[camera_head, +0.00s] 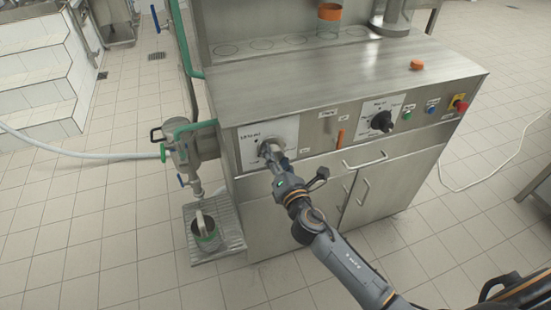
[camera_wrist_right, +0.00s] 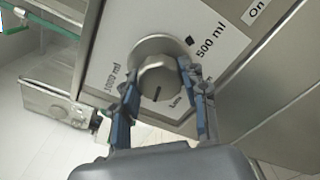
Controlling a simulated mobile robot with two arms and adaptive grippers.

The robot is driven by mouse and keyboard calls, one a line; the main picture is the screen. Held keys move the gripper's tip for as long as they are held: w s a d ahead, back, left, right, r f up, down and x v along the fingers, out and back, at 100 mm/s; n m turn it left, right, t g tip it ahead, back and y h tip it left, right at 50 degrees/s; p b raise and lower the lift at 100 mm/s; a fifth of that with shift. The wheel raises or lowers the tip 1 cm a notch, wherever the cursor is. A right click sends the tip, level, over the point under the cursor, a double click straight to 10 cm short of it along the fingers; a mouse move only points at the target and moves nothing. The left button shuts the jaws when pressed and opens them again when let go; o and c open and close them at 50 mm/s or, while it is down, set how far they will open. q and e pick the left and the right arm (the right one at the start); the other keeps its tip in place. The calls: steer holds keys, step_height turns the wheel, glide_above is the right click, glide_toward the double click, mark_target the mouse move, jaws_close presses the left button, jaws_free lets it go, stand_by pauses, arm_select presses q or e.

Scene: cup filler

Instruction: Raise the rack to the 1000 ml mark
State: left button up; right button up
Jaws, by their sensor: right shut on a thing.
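My right gripper (camera_head: 273,158) is at the left end of the machine's front panel, shut on a round grey knob. In the right wrist view the knob (camera_wrist_right: 157,72) sits between the two blue-grey fingers (camera_wrist_right: 160,88). The dark line on its face points toward the picture's bottom. The plate around it reads "500 ml" (camera_wrist_right: 211,38) at upper right and "1000 ml" (camera_wrist_right: 112,76) at left; a smaller label at lower right is hard to read. A metal grid rack (camera_head: 213,237) stands low at the machine's left side, bearing a cup (camera_head: 207,239). My left gripper is out of view.
Another dial (camera_head: 381,122), buttons and a red-yellow switch (camera_head: 459,103) are on the front panel. A white hose (camera_head: 80,150) runs left.

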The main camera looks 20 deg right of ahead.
steer(key=m, duration=0.4)
steer(key=shift+f+m+b, duration=0.1)
steer(key=shift+m+b, duration=0.2)
steer(key=shift+b, duration=0.1)
steer(key=shift+m, duration=2.6)
steer(key=o, duration=1.2)
steer(key=shift+c, duration=0.2)
steer(key=shift+s, duration=0.1)
steer(key=s, duration=1.2)
steer(key=shift+d, duration=0.2)
